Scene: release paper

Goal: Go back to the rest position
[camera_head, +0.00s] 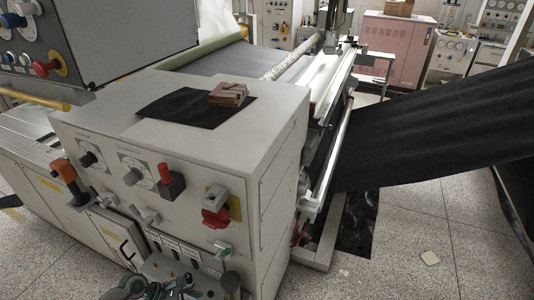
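A dark jointed metal part (150,290), which looks like my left gripper, shows at the bottom edge, left of the middle, in front of the machine's lower control panel. It is cut off by the frame, so its fingers cannot be made out and I cannot tell whether it touches the panel. My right gripper is not in view. A small brown-red stack (229,95) lies on a black sheet (185,110) on top of the light grey machine cabinet (270,105).
The cabinet front carries knobs, a red switch (215,218) and an orange handle (66,172) that stick out. A wide black web (440,125) slopes along the right.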

